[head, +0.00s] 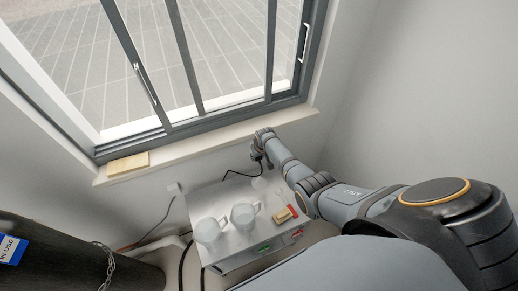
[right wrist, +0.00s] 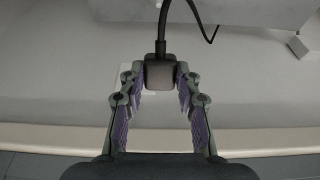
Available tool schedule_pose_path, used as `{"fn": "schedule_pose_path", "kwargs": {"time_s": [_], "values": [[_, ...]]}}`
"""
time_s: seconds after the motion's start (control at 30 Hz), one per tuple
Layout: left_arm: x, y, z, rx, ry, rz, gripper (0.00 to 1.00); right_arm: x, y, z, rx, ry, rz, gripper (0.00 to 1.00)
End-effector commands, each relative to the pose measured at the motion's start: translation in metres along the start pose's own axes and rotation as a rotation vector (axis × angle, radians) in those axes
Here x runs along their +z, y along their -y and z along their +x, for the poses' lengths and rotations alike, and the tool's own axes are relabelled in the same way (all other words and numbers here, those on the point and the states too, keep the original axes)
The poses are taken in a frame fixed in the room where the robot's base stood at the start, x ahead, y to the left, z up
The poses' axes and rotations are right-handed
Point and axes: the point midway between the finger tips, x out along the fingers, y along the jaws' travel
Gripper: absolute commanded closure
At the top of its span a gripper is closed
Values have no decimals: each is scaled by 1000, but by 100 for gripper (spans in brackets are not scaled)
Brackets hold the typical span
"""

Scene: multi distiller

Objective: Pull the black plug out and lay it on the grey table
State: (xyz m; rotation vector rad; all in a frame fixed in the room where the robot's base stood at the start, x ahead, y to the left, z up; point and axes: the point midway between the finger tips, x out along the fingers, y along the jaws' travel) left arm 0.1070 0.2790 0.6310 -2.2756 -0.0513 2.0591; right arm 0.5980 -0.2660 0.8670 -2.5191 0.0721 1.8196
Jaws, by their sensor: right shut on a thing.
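The black plug (right wrist: 160,72) is between the fingertips of my right gripper (right wrist: 162,77), which is shut on it. A black cable (right wrist: 162,28) runs from the plug away toward the grey surface. In the head view my right gripper (head: 260,141) is at the wall just below the window sill, and the cable (head: 240,174) hangs from it to the grey table (head: 220,191). I cannot tell whether the plug touches a socket. My left gripper is not in view.
A yellow block (head: 128,163) lies on the sill (head: 200,146). A dark cylinder (head: 90,268) is at lower left.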

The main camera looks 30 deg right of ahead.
Motion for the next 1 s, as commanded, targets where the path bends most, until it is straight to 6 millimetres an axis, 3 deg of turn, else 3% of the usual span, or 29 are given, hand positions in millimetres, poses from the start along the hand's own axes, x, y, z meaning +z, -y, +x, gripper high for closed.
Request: {"fn": "schedule_pose_path", "kwargs": {"time_s": [1.0], "values": [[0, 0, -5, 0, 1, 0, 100, 7, 91, -2, -1, -1, -1, 100]]}}
